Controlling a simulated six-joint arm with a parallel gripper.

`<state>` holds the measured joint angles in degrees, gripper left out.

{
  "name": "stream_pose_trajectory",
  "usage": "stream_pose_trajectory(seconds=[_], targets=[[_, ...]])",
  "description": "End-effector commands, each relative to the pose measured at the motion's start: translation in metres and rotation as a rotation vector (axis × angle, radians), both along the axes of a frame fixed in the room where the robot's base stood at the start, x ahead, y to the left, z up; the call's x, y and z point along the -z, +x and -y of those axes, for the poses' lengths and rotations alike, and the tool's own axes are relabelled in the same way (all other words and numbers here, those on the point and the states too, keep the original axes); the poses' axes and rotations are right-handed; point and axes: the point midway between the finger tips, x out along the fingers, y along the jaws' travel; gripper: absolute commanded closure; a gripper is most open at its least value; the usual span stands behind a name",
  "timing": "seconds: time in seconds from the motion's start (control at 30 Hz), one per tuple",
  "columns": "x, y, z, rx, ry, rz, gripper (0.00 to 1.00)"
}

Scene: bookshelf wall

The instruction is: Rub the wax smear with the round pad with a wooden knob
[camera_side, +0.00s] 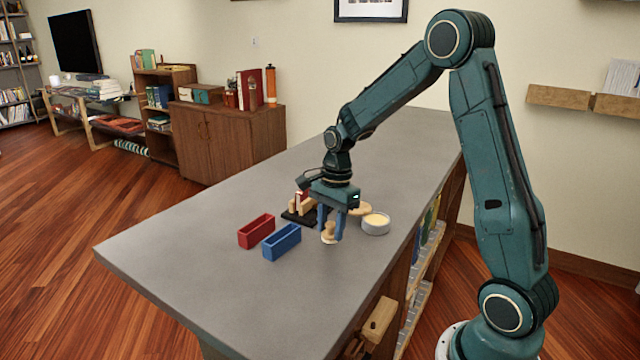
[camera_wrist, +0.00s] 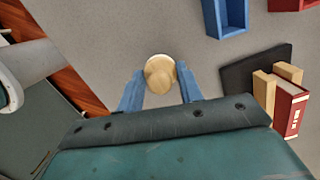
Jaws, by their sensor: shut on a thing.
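The round pad with a wooden knob (camera_side: 329,234) is at the grey counter top, below my gripper. In the wrist view its pale round knob (camera_wrist: 160,72) sits between two blue fingers. My gripper (camera_side: 331,222) points straight down, shut on the knob. The pad's lower face is hidden, and I cannot tell whether it touches the counter. No wax smear can be made out in either view; the pad or gripper may hide it.
A blue bin (camera_side: 282,242) and a red bin (camera_side: 257,231) stand to the left. A black base (camera_side: 292,217) with wooden blocks and a red book (camera_wrist: 288,108) is behind. A round tin (camera_side: 375,224) is at right, beside a wooden disc (camera_side: 361,209). The counter's front left is clear.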

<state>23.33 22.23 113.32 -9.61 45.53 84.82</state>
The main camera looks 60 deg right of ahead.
Motion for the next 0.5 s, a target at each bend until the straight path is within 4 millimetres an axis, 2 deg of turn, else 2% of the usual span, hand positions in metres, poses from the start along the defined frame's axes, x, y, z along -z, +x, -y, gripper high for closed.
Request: stream_pose_trajectory(seconds=[0.5], targets=[[-0.046, 0.001, 0.0, 0.0, 0.0, 0.002, 0.89]])
